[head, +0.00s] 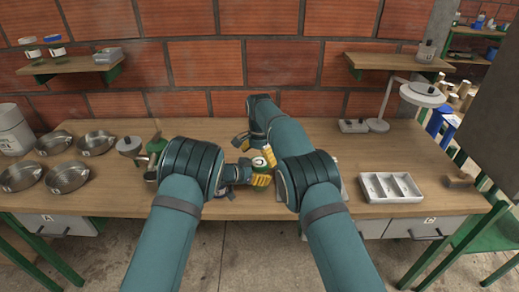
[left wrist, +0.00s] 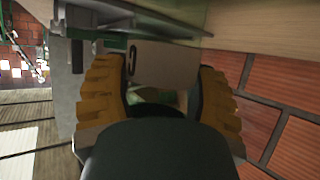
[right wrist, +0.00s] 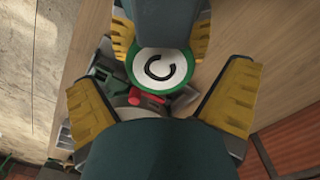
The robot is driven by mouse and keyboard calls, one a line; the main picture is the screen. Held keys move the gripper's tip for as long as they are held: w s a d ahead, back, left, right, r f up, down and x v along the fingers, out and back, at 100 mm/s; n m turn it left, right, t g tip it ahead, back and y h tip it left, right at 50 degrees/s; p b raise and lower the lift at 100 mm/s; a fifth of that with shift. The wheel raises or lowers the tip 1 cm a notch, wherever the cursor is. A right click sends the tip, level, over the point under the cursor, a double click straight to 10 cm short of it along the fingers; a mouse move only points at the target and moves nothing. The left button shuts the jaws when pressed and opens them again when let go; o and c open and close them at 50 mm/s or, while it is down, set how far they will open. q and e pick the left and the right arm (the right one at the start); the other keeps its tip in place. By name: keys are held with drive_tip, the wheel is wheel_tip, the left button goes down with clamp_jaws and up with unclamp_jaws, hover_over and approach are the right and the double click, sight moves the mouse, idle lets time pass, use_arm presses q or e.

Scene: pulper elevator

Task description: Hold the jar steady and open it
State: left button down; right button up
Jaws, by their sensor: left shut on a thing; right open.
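The jar has a round white lid top with a dark curved mark and a green rim (head: 259,161). It stands near the front middle of the bench. The lid also shows clearly in the right wrist view (right wrist: 162,68). My left gripper (head: 261,181) comes in from the left, low, and is shut around the jar's body, its yellow fingers on either side. My right gripper (head: 268,154) reaches over from behind. In the right wrist view its yellow fingers (right wrist: 160,85) are spread wide, with the lid in the gap. The jar's body is mostly hidden by the fingers.
Several metal bowls (head: 70,176) and a white bucket (head: 14,131) stand on the left of the wooden bench (head: 330,145). A white compartment tray (head: 390,188) and a lamp (head: 422,95) are on the right. A brick wall with two shelves rises behind.

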drive_tip(key=shift+f, duration=0.95)
drive_tip(key=c, duration=1.3)
drive_tip(key=shift+n, duration=1.7)
drive_tip(key=o, duration=1.2)
drive_tip(key=shift+o, duration=0.2)
